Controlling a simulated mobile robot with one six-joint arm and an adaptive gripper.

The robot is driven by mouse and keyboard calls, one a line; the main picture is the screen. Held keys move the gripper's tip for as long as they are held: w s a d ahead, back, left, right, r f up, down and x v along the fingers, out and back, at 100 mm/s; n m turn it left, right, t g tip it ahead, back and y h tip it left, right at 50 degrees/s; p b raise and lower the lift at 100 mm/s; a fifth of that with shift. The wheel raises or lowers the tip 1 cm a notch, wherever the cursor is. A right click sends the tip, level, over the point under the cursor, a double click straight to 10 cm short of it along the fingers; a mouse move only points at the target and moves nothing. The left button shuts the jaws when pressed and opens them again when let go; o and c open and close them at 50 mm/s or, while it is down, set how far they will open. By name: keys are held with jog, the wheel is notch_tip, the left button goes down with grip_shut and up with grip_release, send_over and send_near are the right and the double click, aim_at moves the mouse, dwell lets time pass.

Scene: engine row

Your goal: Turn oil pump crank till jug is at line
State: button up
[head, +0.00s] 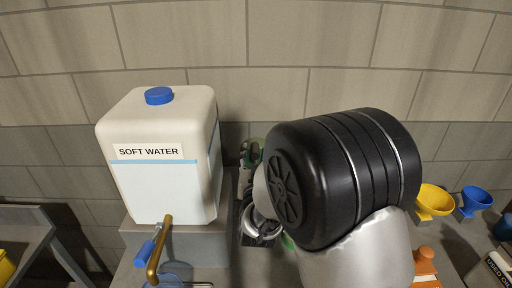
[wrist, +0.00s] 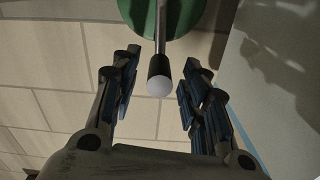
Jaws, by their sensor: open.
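In the wrist view my gripper (wrist: 157,85) is open. Its two dark fingers stand on either side of a rod with a black sleeve and a pale rounded end (wrist: 159,80), with a gap on both sides. The rod comes from a green round body (wrist: 165,12) at the top; it looks like the pump's crank, but I cannot be sure. In the head view a bit of green (head: 252,148) shows behind my arm, which hides most of the pump area. I cannot make out an oil jug with a fill line there.
A white "SOFT WATER" container (head: 150,190) with a blue cap stands on a grey block at left, a brass tap with blue handle (head: 158,250) before it. Yellow (head: 433,201) and blue (head: 474,200) funnels, an orange object (head: 426,266) and a labelled container (head: 497,268) are at right. A tiled wall stands behind.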

dwell(0.3)
grip_shut()
dwell(0.4)
